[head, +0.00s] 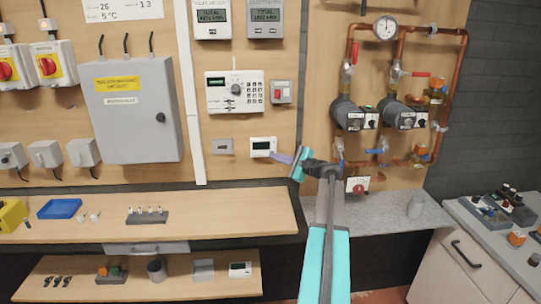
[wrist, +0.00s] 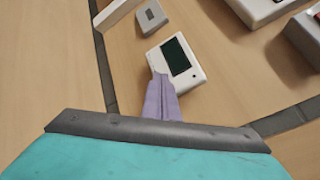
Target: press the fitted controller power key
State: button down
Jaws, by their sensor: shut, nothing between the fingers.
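The fitted controller (head: 262,141) is a small white unit with a dark screen on the wooden wall board. In the wrist view the controller (wrist: 193,77) lies tilted, screen facing me. My gripper (head: 274,157) has its pale purple fingers together, with nothing between them. In the head view the tips are at the controller's lower right edge. In the wrist view the gripper (wrist: 159,80) overlaps the controller's lower left corner. I cannot tell whether the tips touch it.
A grey wall plate (head: 222,146) is left of the controller. A larger keypad panel (head: 234,92) and a switch box (head: 281,92) are above. A wooden bench (head: 210,218) runs below. Copper pipes and pumps (head: 348,113) stand to the right. Another white unit (head: 240,269) lies on the lower shelf.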

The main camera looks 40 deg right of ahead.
jog(key=shift+s+a, duration=0.3)
jog(key=shift+s, duration=0.05)
jog(key=shift+a, duration=0.1)
jog(key=shift+s+a, duration=0.8)
jog(key=shift+s, duration=0.15)
jog(key=shift+s+a, duration=0.75)
jog(key=shift+s, duration=0.2)
